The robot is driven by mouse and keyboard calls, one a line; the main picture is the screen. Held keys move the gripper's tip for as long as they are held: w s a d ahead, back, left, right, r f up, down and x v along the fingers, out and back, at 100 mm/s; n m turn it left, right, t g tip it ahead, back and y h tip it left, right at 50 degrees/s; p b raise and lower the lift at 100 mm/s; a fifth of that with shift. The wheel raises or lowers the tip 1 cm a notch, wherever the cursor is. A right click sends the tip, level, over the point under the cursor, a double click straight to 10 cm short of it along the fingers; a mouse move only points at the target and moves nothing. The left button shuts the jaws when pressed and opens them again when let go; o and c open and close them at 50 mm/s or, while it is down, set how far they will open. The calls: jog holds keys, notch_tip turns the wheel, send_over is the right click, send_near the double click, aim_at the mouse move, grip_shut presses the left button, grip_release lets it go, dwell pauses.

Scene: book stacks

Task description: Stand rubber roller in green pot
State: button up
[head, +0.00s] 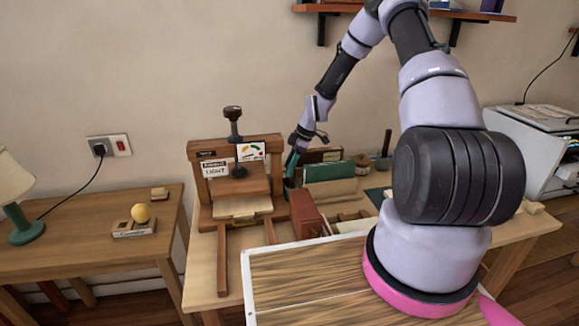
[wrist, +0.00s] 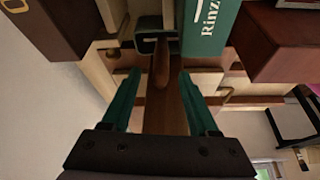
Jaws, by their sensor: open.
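My gripper (head: 291,167) reaches down at the right side of the wooden press in the head view. In the wrist view its two teal fingers (wrist: 158,76) are open, one on each side of a brown wooden handle (wrist: 162,66), with gaps visible beside it. The handle joins a dark, pale-edged head (wrist: 152,38) just beyond the fingertips. This looks like the rubber roller, but its shape is partly hidden. I cannot make out a green pot for certain in either view. The roller is not discernible in the head view.
The wooden press (head: 236,180) stands left of the gripper. A green book (head: 330,171) stands to its right; a green book with lettering (wrist: 208,28) is close to the handle. A reddish-brown block (head: 305,213) stands in front. A small brown bowl (head: 363,164) is farther right.

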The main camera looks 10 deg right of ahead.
jog(key=v, duration=1)
jog(key=shift+r, duration=0.4)
jog(key=shift+d, duration=0.1)
